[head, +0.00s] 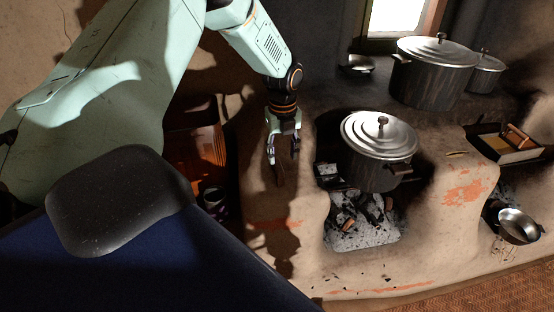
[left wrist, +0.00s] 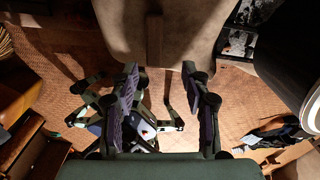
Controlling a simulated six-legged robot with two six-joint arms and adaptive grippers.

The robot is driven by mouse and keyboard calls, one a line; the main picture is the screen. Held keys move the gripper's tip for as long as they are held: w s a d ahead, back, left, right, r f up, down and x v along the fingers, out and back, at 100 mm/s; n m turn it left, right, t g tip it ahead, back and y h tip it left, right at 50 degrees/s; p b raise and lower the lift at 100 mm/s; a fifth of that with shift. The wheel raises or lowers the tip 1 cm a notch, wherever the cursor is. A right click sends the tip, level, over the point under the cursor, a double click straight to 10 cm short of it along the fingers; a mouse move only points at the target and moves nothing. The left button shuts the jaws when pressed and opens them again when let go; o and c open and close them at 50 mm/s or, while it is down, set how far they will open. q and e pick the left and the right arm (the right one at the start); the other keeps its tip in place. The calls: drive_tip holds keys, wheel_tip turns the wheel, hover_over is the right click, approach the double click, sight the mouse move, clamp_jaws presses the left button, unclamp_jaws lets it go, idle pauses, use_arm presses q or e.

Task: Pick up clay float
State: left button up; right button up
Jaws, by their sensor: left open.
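My left gripper (head: 283,152) points down over the clay hearth ledge, left of the lidded pot. Its two fingers are apart with nothing between them, as the left wrist view (left wrist: 161,74) also shows. A narrow brown piece (left wrist: 154,38), perhaps the clay float, lies on the pale ledge just beyond the fingertips in the left wrist view. In the head view this brown piece (head: 280,176) is small and shadowed below the fingertips. I cannot tell its full shape. My right gripper is in neither view.
A lidded pot (head: 378,150) stands close right of the gripper, above an ash-filled fire opening (head: 365,228). A larger pot (head: 433,78) stands behind. A box with a wooden handle (head: 508,148) and a metal bowl (head: 518,226) are at the right. A wooden crate (head: 208,145) stands left.

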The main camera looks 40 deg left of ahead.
sight(278, 165)
use_arm(q)
drive_tip(key=shift+w+a+r+m, duration=0.2)
drive_tip(key=shift+a+r+m, duration=0.1)
drive_tip(key=shift+a, duration=0.2)
drive_tip(key=shift+a+f, duration=0.15)
wheel_tip(278, 165, down, 2)
drive_tip(key=shift+f+b, duration=0.15)
drive_tip(key=shift+b, duration=0.55)
drive_tip(key=f+b, duration=0.2)
drive_tip(key=f, duration=0.2)
drive_tip(key=shift+s+a+f+b, duration=0.1)
drive_tip(key=shift+a+f+b, duration=0.2)
drive_tip(key=shift+b, duration=0.1)
drive_tip(key=shift+f, duration=0.35)
drive_tip(key=shift+r, duration=0.15)
drive_tip(key=shift+c, duration=0.2)
drive_tip(key=shift+c, duration=0.8)
clamp_jaws()
